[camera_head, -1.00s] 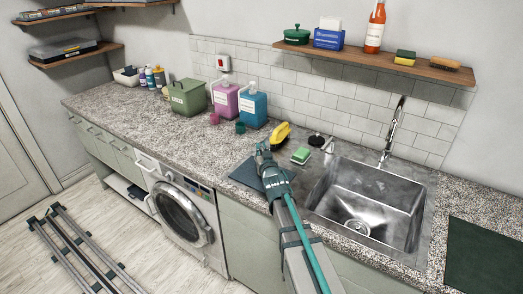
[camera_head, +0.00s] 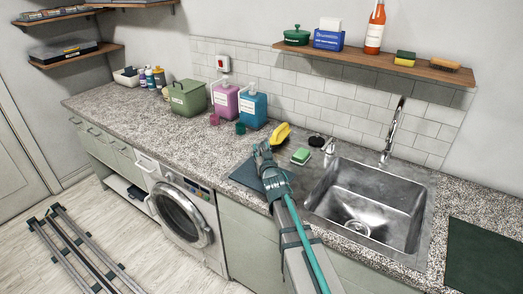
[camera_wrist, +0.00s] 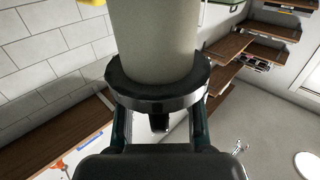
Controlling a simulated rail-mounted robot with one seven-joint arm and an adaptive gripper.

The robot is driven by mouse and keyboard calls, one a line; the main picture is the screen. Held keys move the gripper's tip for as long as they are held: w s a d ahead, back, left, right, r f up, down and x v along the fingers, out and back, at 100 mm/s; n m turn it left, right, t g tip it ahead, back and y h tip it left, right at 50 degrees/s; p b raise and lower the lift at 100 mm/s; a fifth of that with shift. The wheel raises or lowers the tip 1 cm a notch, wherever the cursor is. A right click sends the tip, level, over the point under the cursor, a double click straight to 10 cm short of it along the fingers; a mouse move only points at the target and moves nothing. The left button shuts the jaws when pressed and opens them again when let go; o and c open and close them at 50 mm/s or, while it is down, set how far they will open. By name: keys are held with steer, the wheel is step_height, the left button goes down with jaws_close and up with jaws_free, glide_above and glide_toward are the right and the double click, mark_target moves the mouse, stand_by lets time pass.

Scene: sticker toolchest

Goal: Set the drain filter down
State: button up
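My gripper (camera_head: 263,150) is at the end of my arm, above the counter between the dark mat and the yellow item. It is too small in the head view to show its fingers clearly. In the wrist view, a pale cylinder with a dark collar (camera_wrist: 158,92) fills the middle between teal finger-like parts. I cannot tell whether it is held or is part of me. A small flat black round item (camera_head: 316,141) lies on the counter behind the sink; it may be the drain filter, but I cannot be sure. The sink drain (camera_head: 356,227) shows as a round opening.
The sink (camera_head: 330,205) is right of my arm, with a tall faucet (camera_head: 392,130). A green sponge (camera_head: 301,156), a yellow item (camera_head: 281,133) and a dark mat (camera_head: 247,174) lie nearby. A blue dispenser (camera_head: 253,108) stands farther left. The counter's left front is clear.

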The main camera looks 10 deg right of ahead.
steer(key=s+b, duration=0.2)
steer(key=s, duration=1)
steer(key=shift+d, duration=0.15)
steer(key=shift+f, duration=0.1)
